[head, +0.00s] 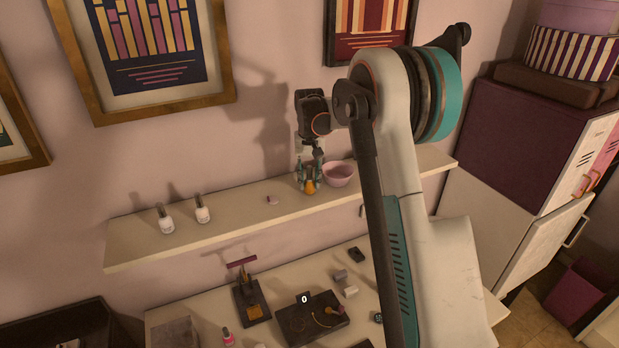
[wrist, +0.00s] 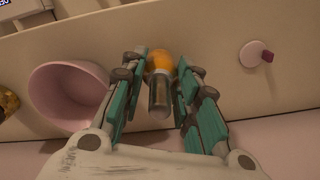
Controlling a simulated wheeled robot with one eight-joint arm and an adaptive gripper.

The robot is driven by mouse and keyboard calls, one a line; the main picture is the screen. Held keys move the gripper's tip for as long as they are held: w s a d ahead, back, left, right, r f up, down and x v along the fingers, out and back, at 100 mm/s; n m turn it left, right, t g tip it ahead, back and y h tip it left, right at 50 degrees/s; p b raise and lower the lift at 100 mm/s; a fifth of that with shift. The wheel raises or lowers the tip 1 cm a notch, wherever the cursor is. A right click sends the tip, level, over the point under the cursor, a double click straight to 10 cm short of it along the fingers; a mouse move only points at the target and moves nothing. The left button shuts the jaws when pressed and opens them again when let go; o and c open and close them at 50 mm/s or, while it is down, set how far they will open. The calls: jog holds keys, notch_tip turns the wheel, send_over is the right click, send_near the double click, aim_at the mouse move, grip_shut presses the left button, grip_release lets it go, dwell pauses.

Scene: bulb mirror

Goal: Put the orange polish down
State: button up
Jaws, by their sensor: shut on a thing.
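The orange polish (head: 310,187) is a small bottle with an orange body and a silvery cap. It is between the fingers of my gripper (head: 310,176), at the white wall shelf (head: 240,218). In the wrist view the orange polish (wrist: 160,62) lies between the two teal finger pads, its cap toward my palm. My gripper is shut on it. I cannot tell whether its base touches the shelf.
A pink bowl (head: 340,174) stands close to the right of the polish. A small pinkish piece (head: 272,200) and two white bottles, one (head: 202,210) and another (head: 166,221), stand farther left. Shelf between is clear. A cluttered worktop with a black tray (head: 296,326) lies below.

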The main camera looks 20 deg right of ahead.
jog(key=o, duration=1.1)
jog(key=shift+f, duration=0.1)
jog(key=shift+o, duration=0.2)
